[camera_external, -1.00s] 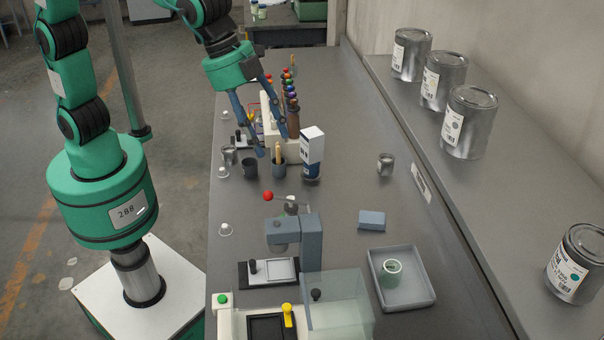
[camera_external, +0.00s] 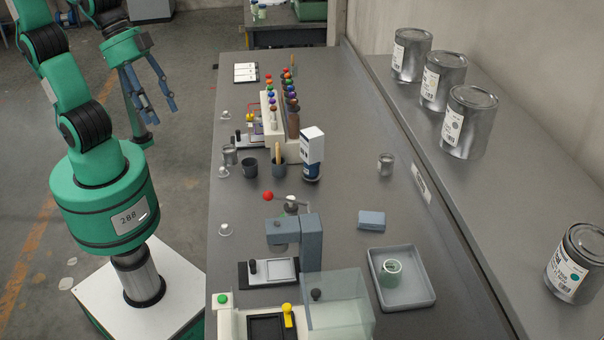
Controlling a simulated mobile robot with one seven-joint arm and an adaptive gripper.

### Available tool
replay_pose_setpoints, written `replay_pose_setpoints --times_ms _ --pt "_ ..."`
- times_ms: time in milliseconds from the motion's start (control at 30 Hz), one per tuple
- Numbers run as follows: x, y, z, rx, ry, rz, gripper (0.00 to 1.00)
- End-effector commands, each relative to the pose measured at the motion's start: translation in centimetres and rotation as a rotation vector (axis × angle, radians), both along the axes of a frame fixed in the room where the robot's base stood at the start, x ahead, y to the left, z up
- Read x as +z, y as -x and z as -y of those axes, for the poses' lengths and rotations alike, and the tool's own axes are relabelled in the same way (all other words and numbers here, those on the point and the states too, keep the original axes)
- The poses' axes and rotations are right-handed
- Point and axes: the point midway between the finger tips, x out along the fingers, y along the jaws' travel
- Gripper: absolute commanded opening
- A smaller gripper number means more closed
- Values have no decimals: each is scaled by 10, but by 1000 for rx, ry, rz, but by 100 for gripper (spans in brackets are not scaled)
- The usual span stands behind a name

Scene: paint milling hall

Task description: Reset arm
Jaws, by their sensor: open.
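My gripper (camera_external: 160,115) is open and empty, with its blue-grey fingers spread and pointing down. It hangs over the floor to the left of the grey workbench (camera_external: 340,205), clear of the bench edge. My green arm is folded back above my base at the left. Nothing touches the fingers.
Paint cans (camera_external: 470,122) line the right shelf. Floor around my gripper is clear.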

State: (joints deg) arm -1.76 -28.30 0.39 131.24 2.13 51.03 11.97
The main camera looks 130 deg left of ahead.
Motion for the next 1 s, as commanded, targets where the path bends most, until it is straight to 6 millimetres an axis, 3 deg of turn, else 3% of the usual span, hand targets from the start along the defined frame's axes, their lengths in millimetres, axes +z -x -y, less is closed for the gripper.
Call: replay_pose_setpoints --times_ms 200,433,633,1000 --pt "-23 56 11 77 61 27 51" --pt "-45 95 18 140 112 44 51" --pt "-54 108 21 162 130 49 51" --pt "-54 108 21 164 131 49 51"
